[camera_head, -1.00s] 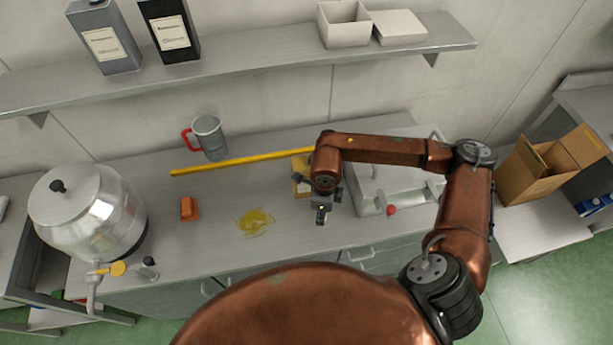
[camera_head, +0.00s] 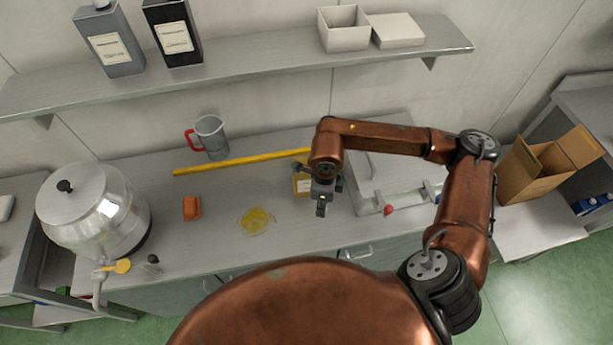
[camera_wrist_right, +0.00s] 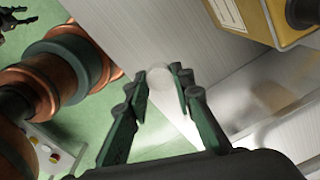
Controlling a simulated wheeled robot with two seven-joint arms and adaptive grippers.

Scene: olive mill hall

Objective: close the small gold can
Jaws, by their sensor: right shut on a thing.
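The small gold can (camera_head: 300,184) with a pale label stands on the worktop, partly hidden behind my right arm. In the right wrist view the can (camera_wrist_right: 265,12) is at the top right, with a dark round part on it. My right gripper (camera_head: 321,208) is just right of and in front of the can in the head view. In the wrist view its fingers (camera_wrist_right: 160,84) are shut on a small pale round cap (camera_wrist_right: 158,78), apart from the can. What looks like my left gripper (camera_wrist_right: 16,20) is at the wrist view's top left edge, cut off.
A sink (camera_head: 410,203) with a red-ended item is right of the can. A yellow bar (camera_head: 235,162), a jug (camera_head: 211,134), an orange block (camera_head: 192,208) and a yellow oil spill (camera_head: 257,221) are left of it. A steel vessel (camera_head: 95,212) stands at far left. A shelf (camera_head: 260,60) runs above.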

